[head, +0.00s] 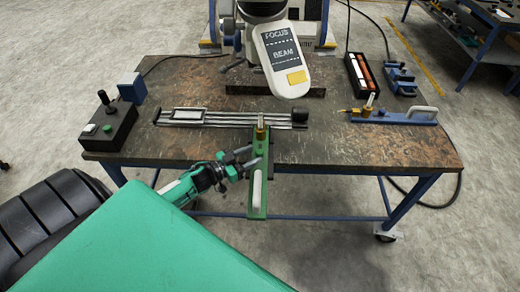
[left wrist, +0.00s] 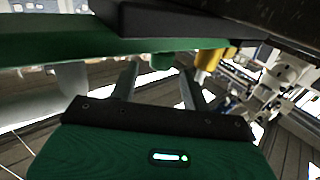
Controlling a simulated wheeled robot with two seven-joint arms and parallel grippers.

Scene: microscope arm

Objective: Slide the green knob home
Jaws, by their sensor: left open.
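A long green bar (head: 258,170) lies across the table's front edge, its near end overhanging. It carries a white handle (head: 257,188) and an upright brass post (head: 260,130) at its far end. In the left wrist view, the green bar (left wrist: 60,52) crosses the top, with a short green knob (left wrist: 163,61) and a yellow brass piece (left wrist: 207,64) below it. My left gripper (head: 248,158) is open beside the bar's left side. In the wrist view its fingers (left wrist: 158,85) stand apart, with the green knob appearing between and beyond them; contact cannot be told. My right gripper is not in view.
A black rail assembly (head: 230,118) lies behind the bar, under a microscope head (head: 283,62). A blue bar (head: 395,117) with a handle is at right. A control box (head: 108,126) stands at left. The table's (head: 340,150) front right is clear.

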